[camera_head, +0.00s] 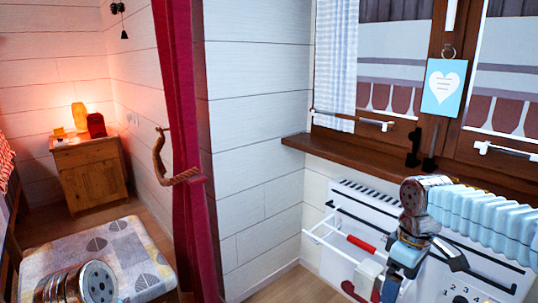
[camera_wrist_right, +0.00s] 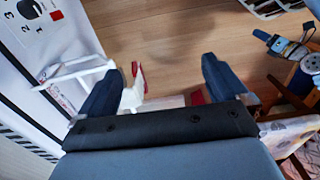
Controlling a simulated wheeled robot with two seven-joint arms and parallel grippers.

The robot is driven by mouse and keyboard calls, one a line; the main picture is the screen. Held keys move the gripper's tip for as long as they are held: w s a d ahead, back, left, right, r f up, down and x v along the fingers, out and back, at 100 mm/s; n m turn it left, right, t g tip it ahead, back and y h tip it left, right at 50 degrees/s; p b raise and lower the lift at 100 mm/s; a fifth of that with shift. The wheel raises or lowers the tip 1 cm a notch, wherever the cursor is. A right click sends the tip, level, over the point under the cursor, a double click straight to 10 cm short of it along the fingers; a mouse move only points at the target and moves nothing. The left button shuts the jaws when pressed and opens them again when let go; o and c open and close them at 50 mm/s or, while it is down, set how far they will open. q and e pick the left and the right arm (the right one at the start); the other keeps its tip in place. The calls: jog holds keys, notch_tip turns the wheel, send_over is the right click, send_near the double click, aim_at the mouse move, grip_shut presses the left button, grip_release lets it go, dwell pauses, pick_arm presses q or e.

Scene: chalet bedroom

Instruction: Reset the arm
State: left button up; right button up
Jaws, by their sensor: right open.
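My right arm (camera_head: 418,205) reaches in from the right in the head view, in front of the white wall heater (camera_head: 350,210). My right gripper (camera_wrist_right: 162,75) is open in the wrist view, with its two dark blue fingers wide apart. No held object shows between them; floor and small red and white parts show beyond. My left arm's round joint (camera_head: 90,284) shows at the bottom left of the head view. Blue and dark parts, perhaps my left gripper (camera_wrist_right: 283,45), show at the right of the wrist view; their jaw state is unclear.
A white wire rack (camera_head: 322,238) juts from the heater near my right arm, with a red piece (camera_head: 360,243) by it. A wooden windowsill (camera_head: 340,158) runs above. A patterned cloth surface (camera_head: 115,250), red curtain (camera_head: 185,120) and wooden cabinet (camera_head: 90,175) stand left.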

jog(key=a+f+m+y+p, duration=0.1)
jog(key=a+f, duration=0.2)
jog(key=f, duration=0.4)
jog(key=w+a+f+m+y+p, duration=0.1)
jog(key=a+f, duration=0.3)
jog(key=f, duration=0.2)
jog(key=a+f+m+y, duration=0.1)
jog(key=a+f, duration=0.2)
jog(key=f, duration=0.4)
jog(key=s+a+f+m+p, duration=0.1)
jog(key=s+a+f+m, duration=0.2)
jog(key=s+f, duration=0.4)
jog(key=s+a+f+m+y+p, duration=0.1)
jog(key=s+a+f+m+p, duration=0.1)
jog(key=s+f, duration=0.6)
jog(key=shift+s+a+f+m+t, duration=0.25)
jog(key=shift+a+f+m+t, duration=0.25)
jog(key=shift+m, duration=0.4)
